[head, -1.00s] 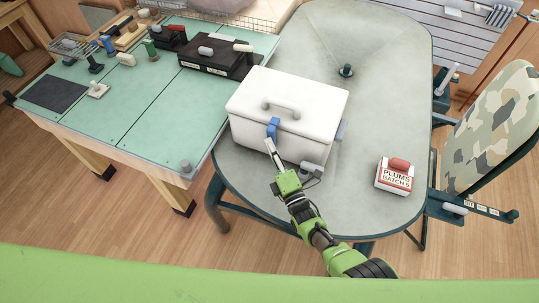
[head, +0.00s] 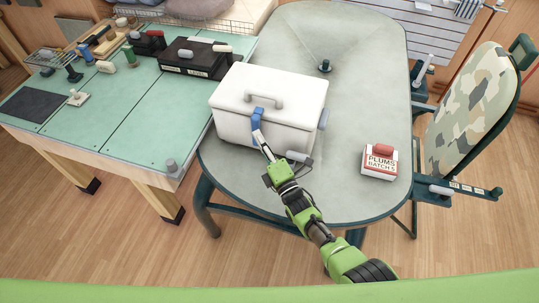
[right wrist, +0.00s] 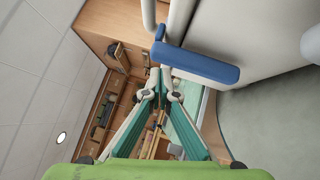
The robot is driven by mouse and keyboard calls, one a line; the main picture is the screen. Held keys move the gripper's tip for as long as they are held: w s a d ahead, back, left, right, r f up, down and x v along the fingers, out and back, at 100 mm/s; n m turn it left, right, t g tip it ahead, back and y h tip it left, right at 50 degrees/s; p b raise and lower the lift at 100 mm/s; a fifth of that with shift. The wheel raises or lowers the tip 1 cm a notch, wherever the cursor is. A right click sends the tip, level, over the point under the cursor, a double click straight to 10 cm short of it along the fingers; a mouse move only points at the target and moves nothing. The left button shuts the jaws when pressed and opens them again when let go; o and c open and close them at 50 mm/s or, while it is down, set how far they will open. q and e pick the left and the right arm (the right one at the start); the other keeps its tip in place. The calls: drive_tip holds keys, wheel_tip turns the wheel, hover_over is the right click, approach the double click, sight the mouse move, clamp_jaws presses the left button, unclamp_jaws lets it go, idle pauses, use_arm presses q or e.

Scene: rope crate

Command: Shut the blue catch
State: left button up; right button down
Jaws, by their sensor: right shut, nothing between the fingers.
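The blue catch (head: 257,115) is on the front of a white crate (head: 290,134) whose lid (head: 285,88) lies down on it. In the right wrist view the catch (right wrist: 200,64) is a thick blue bar close to the fingers, beside the crate's pale wall. I cannot tell whether it is fully pressed home. My right gripper (head: 258,135) is shut and empty, its tips at the catch's lower end in the head view. I cannot tell if they touch it. In the right wrist view its fingertips (right wrist: 160,77) are together. My left gripper is not in view.
The crate stands on a grey rounded table (head: 350,105). A plums box (head: 379,166) lies to its right, and a small dark green knob (head: 325,66) behind. A green workbench (head: 115,130) with tools adjoins on the left.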

drive_tip(key=v, duration=1)
drive_tip(key=shift+f, duration=0.2)
drive_tip(key=shift+w, duration=0.1)
